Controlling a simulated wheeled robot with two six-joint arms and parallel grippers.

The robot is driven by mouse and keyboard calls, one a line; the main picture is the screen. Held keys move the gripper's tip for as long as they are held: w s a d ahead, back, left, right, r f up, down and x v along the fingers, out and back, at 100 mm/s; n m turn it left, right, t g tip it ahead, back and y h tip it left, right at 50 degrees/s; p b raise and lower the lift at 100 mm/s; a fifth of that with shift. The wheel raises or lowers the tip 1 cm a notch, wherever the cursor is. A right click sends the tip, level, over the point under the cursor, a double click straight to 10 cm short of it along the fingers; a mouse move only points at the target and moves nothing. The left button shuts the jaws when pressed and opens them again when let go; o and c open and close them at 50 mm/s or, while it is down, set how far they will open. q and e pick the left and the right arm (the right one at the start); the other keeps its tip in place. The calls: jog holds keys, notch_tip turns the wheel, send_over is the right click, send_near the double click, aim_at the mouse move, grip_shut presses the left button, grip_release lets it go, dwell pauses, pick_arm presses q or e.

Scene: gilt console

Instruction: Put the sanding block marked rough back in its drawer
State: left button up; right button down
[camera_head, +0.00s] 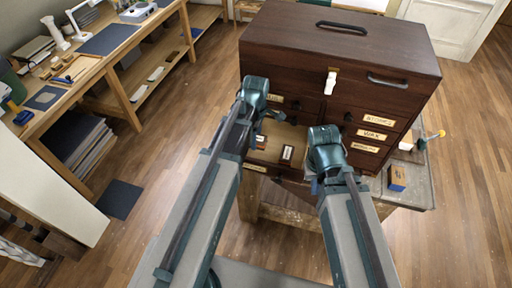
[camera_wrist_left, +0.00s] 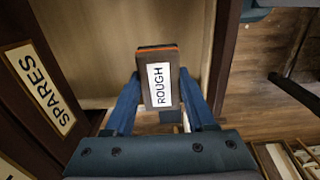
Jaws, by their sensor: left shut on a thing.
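The sanding block marked ROUGH (camera_wrist_left: 159,88) is dark, with an orange stripe and a white label. In the left wrist view it is between the blue fingers of my left gripper (camera_wrist_left: 158,98), which is shut on it. In the head view my left gripper (camera_head: 260,138) is over the open drawer (camera_head: 268,155) of the dark chest. The drawer has a pale wooden floor, bare where the wrist view shows it. A dark piece with a white label (camera_head: 287,153) shows at the drawer in the head view. My right gripper (camera_head: 315,184) is by the chest front, its fingers mostly hidden.
The dark wooden chest (camera_head: 340,55) has several labelled drawers; one label (camera_wrist_left: 39,87) reads SPARES. A blue and orange box (camera_head: 397,178) stands on the table's right side. A workbench (camera_head: 120,40) with tools is at the left. Open floor lies between.

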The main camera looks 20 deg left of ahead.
pick_arm(q)
jog(key=shift+f+b, duration=1.75)
jog(key=shift+f, duration=0.05)
jog(key=shift+f, duration=0.15)
jog(key=o, duration=1.2)
